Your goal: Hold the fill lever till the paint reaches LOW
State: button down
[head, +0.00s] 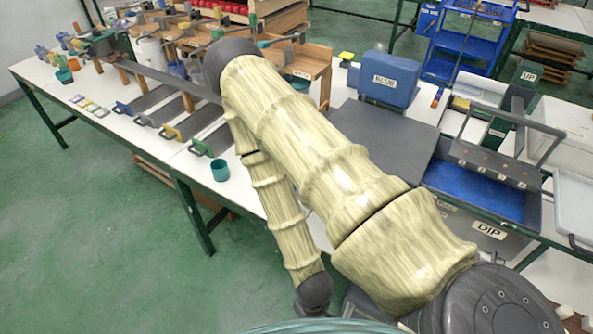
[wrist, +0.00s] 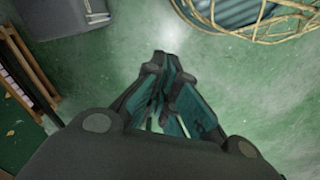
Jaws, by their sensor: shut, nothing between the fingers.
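My gripper (wrist: 165,62) shows in the wrist view, shut and empty, with its fingertips together over bare green floor. I cannot make it out in the head view, where my arm crosses the middle. A tank with blue inside (head: 455,198), with a DIP label (head: 488,231) below it, stands at the right. A blue container labelled BLUE (head: 390,92) stands behind a dark flat plate (head: 385,135). I cannot tell which part is the fill lever, and no LOW mark is readable. My gripper is touching none of these.
A long white table (head: 120,125) at the left carries dark trays with coloured handles, and a teal cup (head: 220,170) near its front edge. A blue cart (head: 465,45) stands at the back. In the wrist view, a woven rim (wrist: 255,30) lies upper right. Green floor is open at lower left.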

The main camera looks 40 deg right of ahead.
jog(key=w+d+r+n+y+p, duration=0.1)
jog(key=w+d+r, duration=0.2)
jog(key=w+r, duration=0.6)
jog(key=w+d+r+n+y+p, duration=0.1)
jog(key=w+d+r, duration=0.35)
jog(key=w, duration=0.85)
jog(key=w+d+r+n, duration=0.1)
jog(key=w+d+r, duration=0.2)
jog(key=r, duration=0.4)
jog(key=w+d+r+n, duration=0.1)
jog(key=w+d+r, duration=0.2)
jog(key=r, duration=0.5)
jog(key=w+d+r+n+g, duration=0.1)
jog(key=w+d+r, duration=0.2)
jog(key=r, duration=0.5)
jog(key=shift+w+r+y, duration=0.2)
jog(key=shift+w+y, duration=0.05)
jog(key=shift+y, duration=0.05)
jog(key=shift+a, duration=0.1)
jog(key=shift+p+x, duration=2.55)
jog(key=shift+x, duration=4.45)
